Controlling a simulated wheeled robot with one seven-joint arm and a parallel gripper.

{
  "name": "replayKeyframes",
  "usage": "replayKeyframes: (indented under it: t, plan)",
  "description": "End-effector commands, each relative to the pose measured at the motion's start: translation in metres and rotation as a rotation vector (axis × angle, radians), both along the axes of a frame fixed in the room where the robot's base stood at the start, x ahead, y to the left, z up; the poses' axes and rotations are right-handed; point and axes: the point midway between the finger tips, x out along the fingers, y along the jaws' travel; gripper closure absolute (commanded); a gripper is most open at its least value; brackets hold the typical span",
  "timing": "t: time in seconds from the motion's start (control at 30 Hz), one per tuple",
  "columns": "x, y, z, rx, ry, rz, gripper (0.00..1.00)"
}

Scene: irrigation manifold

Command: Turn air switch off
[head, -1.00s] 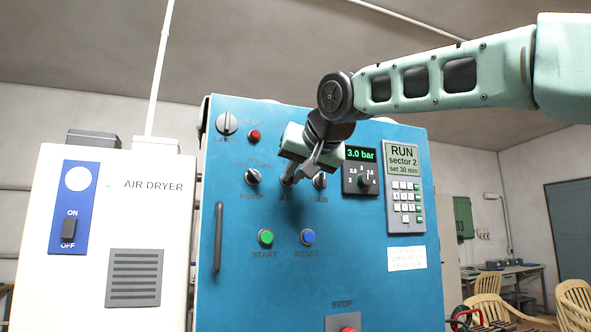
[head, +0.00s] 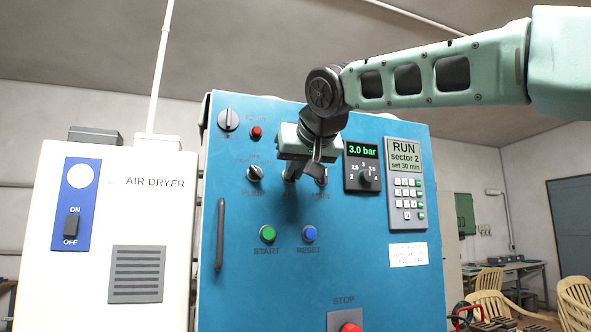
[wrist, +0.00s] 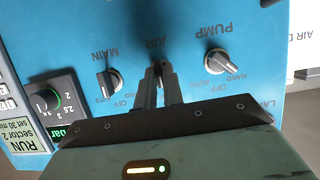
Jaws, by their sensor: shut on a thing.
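The AIR switch (wrist: 157,66) is a small rotary knob in the middle of a row of three on the blue panel. In the wrist view, which is upside down, its label shows just beyond my fingertips. My gripper (wrist: 158,78) is shut on this knob, and the fingers hide most of it, including which way its pointer faces. In the head view my gripper (head: 303,165) is in front of the switch row and covers part of it. The PUMP knob (wrist: 216,62) and the MAIN knob (wrist: 109,82) stand on either side, apart from the fingers.
The blue panel (head: 340,265) also carries a pressure dial (head: 367,177), a keypad display (head: 406,185), a green START button (head: 267,233), a blue RESET button (head: 309,233) and a red STOP button (head: 350,328). A white air dryer (head: 75,270) stands at the left.

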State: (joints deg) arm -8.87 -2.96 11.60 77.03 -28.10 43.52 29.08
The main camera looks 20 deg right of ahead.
Motion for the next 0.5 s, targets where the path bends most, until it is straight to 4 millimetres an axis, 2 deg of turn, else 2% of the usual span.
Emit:
replayKeyframes:
  t: [0.03, 0.1, 0.37, 0.5]
  plan:
    - [0.0, -0.0005, 0.0001, -0.002, 0.0, 0.0, 0.83]
    - [0.0, -0.0004, 0.0, -0.001, 0.0, -0.001, 0.69]
    - [-0.0004, -0.0002, 0.0002, 0.0, 0.0, 0.0, 0.69]
    - [-0.0084, 0.0002, 0.0034, 0.0, -0.002, 0.001, 0.69]
